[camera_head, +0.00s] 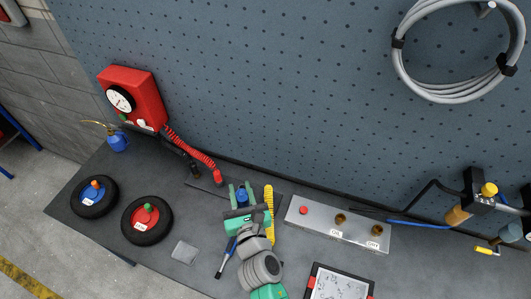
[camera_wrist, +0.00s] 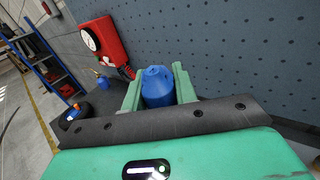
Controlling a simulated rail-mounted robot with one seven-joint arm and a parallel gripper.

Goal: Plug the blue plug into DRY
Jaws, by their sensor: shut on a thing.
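My gripper (camera_head: 242,188) has green fingers and is shut on the blue plug (camera_head: 242,196), above the bench left of the silver socket box. In the wrist view the blue plug (camera_wrist: 157,86) stands between the two green fingers (camera_wrist: 158,95); its lower end is hidden behind the dark bar of my gripper. The silver box (camera_head: 318,229) has a red button (camera_head: 303,210) and two brass sockets. One brass socket (camera_head: 340,218) is in the middle, the other (camera_head: 377,230) at the right end. Each has a small white label, too small to read surely.
A yellow tool (camera_head: 268,215) lies right beside my gripper, and a blue-black tool (camera_head: 226,259) lies left of my arm. A red gauge box (camera_head: 133,97) with a red coiled hose (camera_head: 188,147), two black wheels (camera_head: 147,220) and a framed sheet (camera_head: 340,285) are around. A pegboard (camera_head: 270,90) rises behind.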

